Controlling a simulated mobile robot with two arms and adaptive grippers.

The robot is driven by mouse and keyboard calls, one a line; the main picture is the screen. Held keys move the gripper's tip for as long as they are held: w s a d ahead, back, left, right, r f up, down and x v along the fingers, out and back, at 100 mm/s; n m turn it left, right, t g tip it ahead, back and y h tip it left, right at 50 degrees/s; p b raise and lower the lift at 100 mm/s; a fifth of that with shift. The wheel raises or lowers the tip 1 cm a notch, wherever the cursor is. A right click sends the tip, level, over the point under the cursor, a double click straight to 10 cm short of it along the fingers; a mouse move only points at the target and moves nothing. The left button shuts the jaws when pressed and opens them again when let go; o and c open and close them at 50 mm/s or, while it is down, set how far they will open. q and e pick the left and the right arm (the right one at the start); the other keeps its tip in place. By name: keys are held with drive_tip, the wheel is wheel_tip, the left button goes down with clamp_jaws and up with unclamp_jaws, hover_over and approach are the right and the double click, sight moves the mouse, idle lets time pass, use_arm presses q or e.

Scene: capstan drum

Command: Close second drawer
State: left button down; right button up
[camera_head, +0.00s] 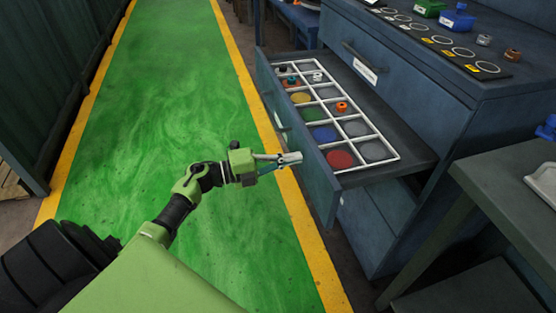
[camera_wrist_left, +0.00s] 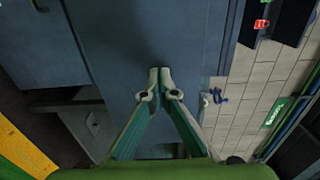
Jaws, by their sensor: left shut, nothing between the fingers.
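The second drawer (camera_head: 318,195) of the blue cabinet (camera_head: 400,85) is pulled out towards the left in the head view. Inside it a white-lined grid holds coloured discs and a few small parts. My left gripper (camera_head: 297,158) is shut and empty, in front of the drawer's outer face near its near end. I cannot tell whether the fingertips touch it. In the left wrist view the shut fingertips (camera_wrist_left: 159,72) point at a blue panel (camera_wrist_left: 150,30). My right gripper is not in view.
A grey side table (camera_head: 490,185) stands at the right, close to the cabinet. The green floor lane (camera_head: 170,90) to the left is clear.

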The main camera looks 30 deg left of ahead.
sight(388, 137)
use_arm(q)
drive_tip(key=shift+w+d, duration=0.2)
idle(0.3)
